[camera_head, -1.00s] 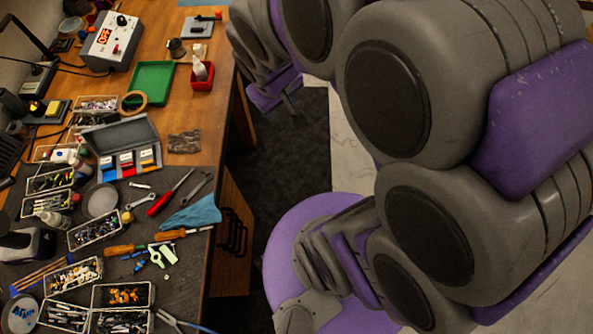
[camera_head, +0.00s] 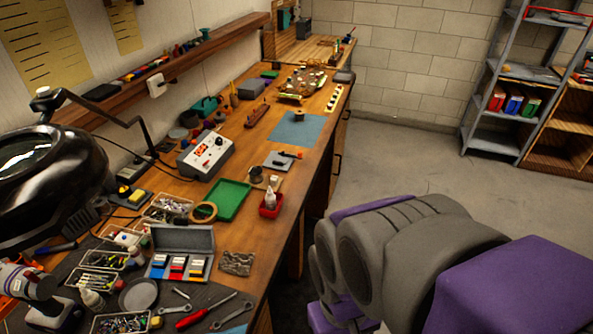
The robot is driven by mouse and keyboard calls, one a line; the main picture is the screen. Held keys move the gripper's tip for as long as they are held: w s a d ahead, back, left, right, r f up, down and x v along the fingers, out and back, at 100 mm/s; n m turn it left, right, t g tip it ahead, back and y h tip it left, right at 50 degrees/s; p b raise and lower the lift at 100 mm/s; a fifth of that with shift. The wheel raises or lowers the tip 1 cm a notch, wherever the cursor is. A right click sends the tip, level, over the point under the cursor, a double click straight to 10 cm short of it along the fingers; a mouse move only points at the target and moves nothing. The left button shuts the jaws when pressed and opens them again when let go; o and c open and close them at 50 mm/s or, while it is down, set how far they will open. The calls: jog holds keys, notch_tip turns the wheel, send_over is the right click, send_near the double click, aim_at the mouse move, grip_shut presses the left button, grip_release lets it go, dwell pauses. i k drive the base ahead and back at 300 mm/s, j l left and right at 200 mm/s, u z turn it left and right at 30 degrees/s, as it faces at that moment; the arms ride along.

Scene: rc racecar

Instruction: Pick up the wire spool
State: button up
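A small dark round object (camera_head: 299,117), which looks like a wire spool, stands on the blue mat (camera_head: 290,134) far along the bench. It is too small to be sure what it is. A dark cup-like object (camera_head: 256,174) stands nearer, beside a small grey pad; I cannot tell whether it is a spool. My arm's grey and purple links fill the lower right, off the bench's front edge. My gripper's fingers do not show.
A shelf rack (camera_head: 497,97) stands at the back right. The floor (camera_head: 420,170) between is clear.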

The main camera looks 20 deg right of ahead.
aim_at(299, 114)
jog(key=i+l+z, duration=0.25)
jog(key=i+z, duration=0.2)
jog(key=i+l+z, duration=0.1)
jog(key=i+z, duration=0.3)
jog(key=i+l+u, duration=0.15)
jog(key=i, duration=0.4)
jog(key=i+l+u, duration=0.15)
jog(key=i, duration=0.4)
